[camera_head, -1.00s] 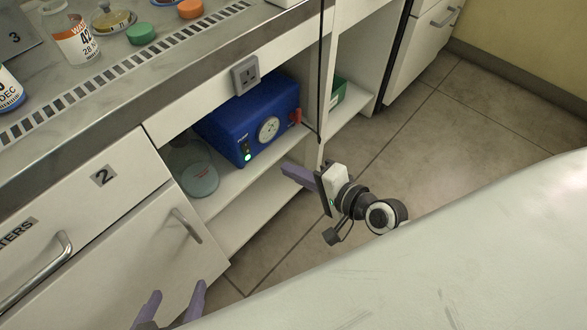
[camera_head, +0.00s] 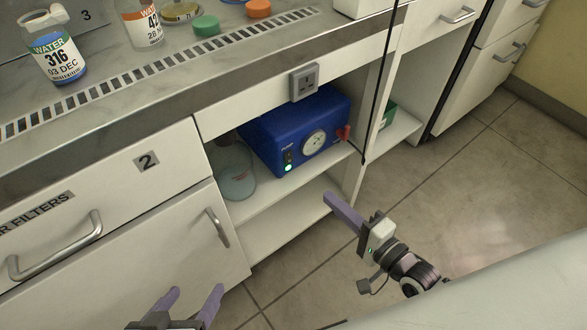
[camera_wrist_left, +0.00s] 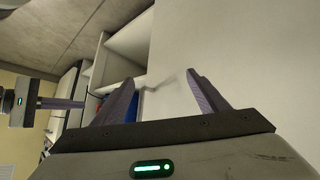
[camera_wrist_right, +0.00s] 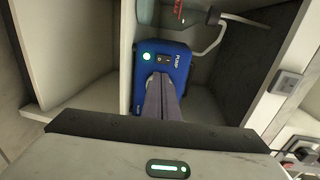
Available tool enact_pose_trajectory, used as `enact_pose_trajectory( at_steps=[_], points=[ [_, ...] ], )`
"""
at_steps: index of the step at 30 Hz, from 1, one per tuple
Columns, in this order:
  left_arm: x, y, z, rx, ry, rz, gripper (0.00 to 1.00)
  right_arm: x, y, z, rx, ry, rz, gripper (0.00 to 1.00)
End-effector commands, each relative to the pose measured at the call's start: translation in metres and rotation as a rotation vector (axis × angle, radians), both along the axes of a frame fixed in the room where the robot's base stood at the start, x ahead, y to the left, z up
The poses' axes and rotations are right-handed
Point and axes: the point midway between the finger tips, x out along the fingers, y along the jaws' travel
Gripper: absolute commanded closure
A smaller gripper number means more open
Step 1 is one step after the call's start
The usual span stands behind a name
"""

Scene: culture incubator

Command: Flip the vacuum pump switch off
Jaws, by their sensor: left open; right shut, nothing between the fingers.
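The blue vacuum pump (camera_head: 265,130) sits on the upper shelf of the open cabinet bay, with a round gauge (camera_head: 314,142) and red part (camera_head: 345,132) on it. Its front light (camera_head: 288,168) glows green. In the right wrist view, the small dark rocker switch (camera_wrist_right: 163,59) is beside the lit light (camera_wrist_right: 146,56); its tilt is too small to tell. My right gripper (camera_head: 328,197) is shut and empty, in front of and below the pump; its fingertips (camera_wrist_right: 160,76) appear just below the switch in the wrist view. My left gripper (camera_head: 195,290) is open and empty, low before the cabinet door.
A glass vessel (camera_head: 238,182) stands left of the pump. A socket (camera_head: 304,82) is on the bench front above. A dark cable (camera_head: 376,90) hangs right of the pump. The cabinet door (camera_head: 160,250) is left of the bay. The floor at right is clear.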

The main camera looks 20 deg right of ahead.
Motion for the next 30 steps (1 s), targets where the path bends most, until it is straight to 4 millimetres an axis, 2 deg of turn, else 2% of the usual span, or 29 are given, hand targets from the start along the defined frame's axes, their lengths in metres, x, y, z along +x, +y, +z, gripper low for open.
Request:
enact_pose_trajectory(
  at_steps=[7, 11, 14, 17, 24, 30],
  points=[
    [0.0, 0.0, 0.0, -0.001, 0.0, -0.001, 0.33, 0.001, 0.001, 0.0, 0.0, 0.001, 0.0, 1.0],
    [-0.001, -0.001, -0.003, 0.0, 0.004, -0.002, 0.33, 0.008, 0.003, -0.001, 0.001, -0.002, -0.001, 1.0],
    [-0.003, -0.002, -0.009, 0.002, 0.022, -0.009, 0.33, 0.021, 0.007, -0.003, 0.001, -0.003, -0.002, 1.0],
    [0.005, -0.006, -0.008, 0.003, 0.022, -0.03, 0.33, 0.04, 0.014, -0.006, 0.002, -0.004, -0.002, 1.0],
    [0.007, -0.014, -0.019, 0.011, 0.062, -0.077, 0.33, 0.088, 0.032, -0.013, 0.002, -0.003, -0.001, 1.0],
    [0.007, -0.02, -0.025, 0.017, 0.093, -0.114, 0.33, 0.118, 0.043, -0.017, 0.0, -0.001, 0.0, 1.0]
  ],
)
